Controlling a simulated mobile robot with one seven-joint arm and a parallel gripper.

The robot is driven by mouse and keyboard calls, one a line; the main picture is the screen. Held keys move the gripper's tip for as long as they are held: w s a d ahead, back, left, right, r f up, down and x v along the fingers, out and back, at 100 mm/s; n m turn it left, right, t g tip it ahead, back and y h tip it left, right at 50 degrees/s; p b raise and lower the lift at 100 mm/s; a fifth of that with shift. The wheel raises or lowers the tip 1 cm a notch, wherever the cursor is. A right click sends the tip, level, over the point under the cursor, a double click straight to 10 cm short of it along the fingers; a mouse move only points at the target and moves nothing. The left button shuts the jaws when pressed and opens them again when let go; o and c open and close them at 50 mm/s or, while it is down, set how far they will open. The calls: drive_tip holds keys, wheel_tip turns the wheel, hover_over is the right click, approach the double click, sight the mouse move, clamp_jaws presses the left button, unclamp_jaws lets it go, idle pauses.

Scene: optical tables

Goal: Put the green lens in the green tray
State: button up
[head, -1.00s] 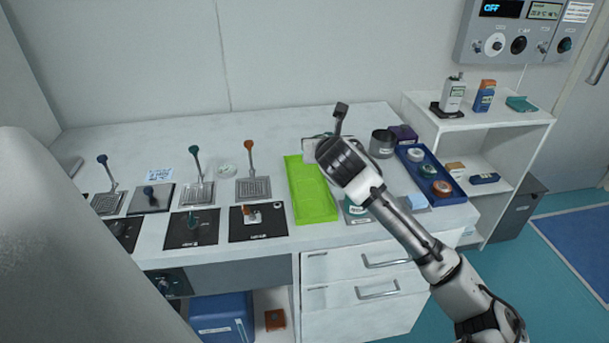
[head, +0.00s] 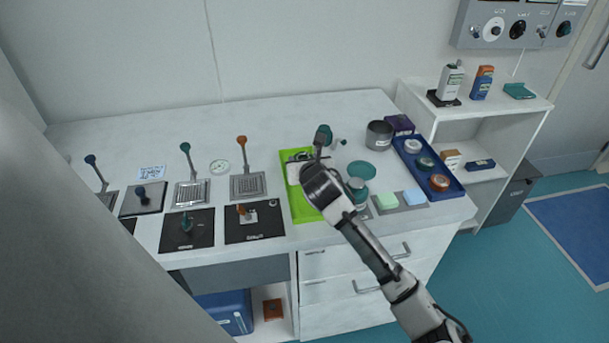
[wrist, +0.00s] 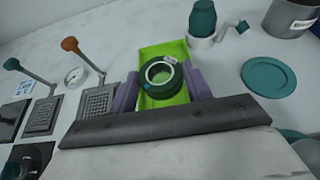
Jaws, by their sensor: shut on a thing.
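My gripper (wrist: 160,86) is shut on the green lens (wrist: 158,90), a dark green ring with a pale rim, in the wrist view. Its purple fingers press the lens from both sides. The lens is above the bright green tray (wrist: 158,52), whose far part shows behind it; the gap between them is hard to judge. In the head view the green tray (head: 305,214) lies on the table, and my wrist partly covers it and my gripper.
A blue tray (head: 462,191) with several round pieces, one dark green, stands at the right. Black plates (head: 187,230) and posts are left.

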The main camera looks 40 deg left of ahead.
wheel_tip(320, 180, down, 7)
drive_tip(key=shift+r+p, duration=0.15)
drive_tip(key=shift+p, duration=0.5)
drive_tip(key=o, duration=0.8)
